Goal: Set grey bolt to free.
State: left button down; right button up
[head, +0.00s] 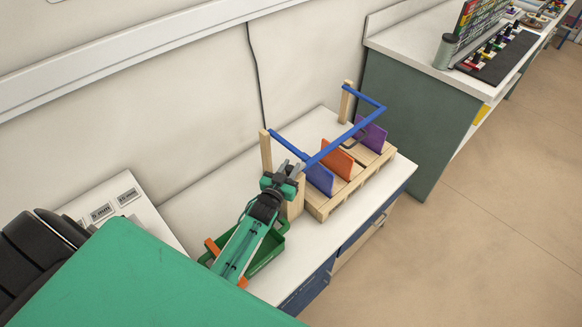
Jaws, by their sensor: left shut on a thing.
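A wooden rack (322,208) stands on the white counter, with a blue bar frame (342,137) over it. Blue (319,179), orange (337,159) and purple (371,136) panels stand upright in its slots. My left gripper (290,167) is at the rack's near left end, by the wooden post and the blue bar. It is shut on a small grey part there, which looks like the grey bolt. The fingers and wrist hide most of it, so I cannot tell the bolt's position. My right gripper is not in view.
A green tray (268,252) with orange parts lies under my left forearm. A white board with labels (112,204) is at the left. The wall is close behind the rack. The counter's right front (360,212) is clear. A second bench (403,112) stands beyond a gap.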

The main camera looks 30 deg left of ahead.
pick_arm(q)
jog(key=s, duration=0.1)
jog(key=s+a, duration=0.1)
jog(key=shift+s+p, duration=0.35)
jog(key=shift+s, duration=0.05)
jog(key=c, duration=1.2)
grip_release()
jog(key=shift+o, duration=0.2)
jog(key=shift+s+d, duration=0.1)
jog(key=shift+s, duration=0.25)
jog(key=s+p, duration=0.4)
jog(key=s, duration=0.9)
jog(key=shift+d+p, duration=0.35)
jog(key=shift+p, duration=0.05)
